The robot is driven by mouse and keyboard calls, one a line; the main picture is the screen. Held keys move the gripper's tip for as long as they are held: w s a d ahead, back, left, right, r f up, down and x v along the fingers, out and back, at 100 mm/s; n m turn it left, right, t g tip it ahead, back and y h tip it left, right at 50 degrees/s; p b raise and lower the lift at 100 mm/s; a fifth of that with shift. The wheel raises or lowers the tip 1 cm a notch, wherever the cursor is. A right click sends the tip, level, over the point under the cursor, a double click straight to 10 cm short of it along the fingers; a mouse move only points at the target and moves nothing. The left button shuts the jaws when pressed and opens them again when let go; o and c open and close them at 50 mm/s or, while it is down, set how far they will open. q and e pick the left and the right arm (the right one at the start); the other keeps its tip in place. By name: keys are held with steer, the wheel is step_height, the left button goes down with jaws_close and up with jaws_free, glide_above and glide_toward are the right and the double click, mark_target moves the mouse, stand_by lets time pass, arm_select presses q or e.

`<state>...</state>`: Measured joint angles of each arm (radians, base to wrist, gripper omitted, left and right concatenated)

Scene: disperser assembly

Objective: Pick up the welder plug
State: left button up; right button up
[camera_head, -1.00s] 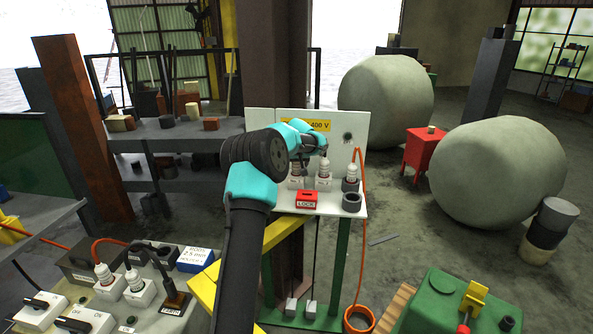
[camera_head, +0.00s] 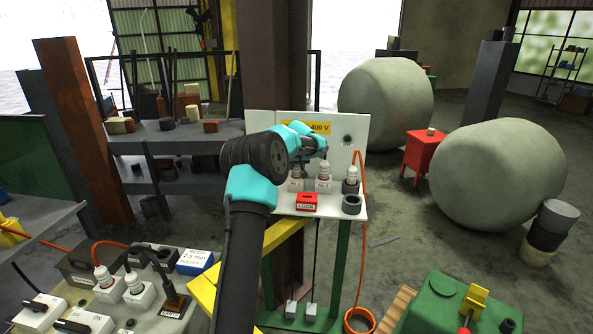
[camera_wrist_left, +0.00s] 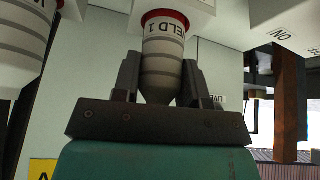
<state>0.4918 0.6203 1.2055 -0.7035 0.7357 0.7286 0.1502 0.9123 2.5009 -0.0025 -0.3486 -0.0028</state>
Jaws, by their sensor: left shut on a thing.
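The welder plug (camera_wrist_left: 164,62), a grey-white ribbed body with a red collar and a label reading "ELD 1", hangs upside down in the left wrist view, at a white socket block. My left gripper (camera_wrist_left: 166,82) has one finger on each side of it and is shut on it. In the head view my left gripper (camera_head: 316,150) is over the white panel's row of plugs, and the arm partly hides them. A middle plug (camera_head: 323,171) and a right plug (camera_head: 352,175) with an orange cable stand upright there. My right gripper is not in view.
A red LOCK box (camera_head: 306,201) and a dark ring (camera_head: 351,204) sit on the panel's front shelf. A second station with plugs (camera_head: 134,283) is at lower left. A yellow bar (camera_head: 203,294) runs close under my arm.

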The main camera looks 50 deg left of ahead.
arm_select(q)
steer(key=shift+r, duration=1.9)
steer(key=s+d+r, duration=0.1)
steer(key=s+d, duration=0.9)
steer(key=d, duration=0.2)
steer(key=shift+s, duration=0.25)
steer(key=shift+d+r, duration=0.1)
steer(key=shift+d, duration=0.05)
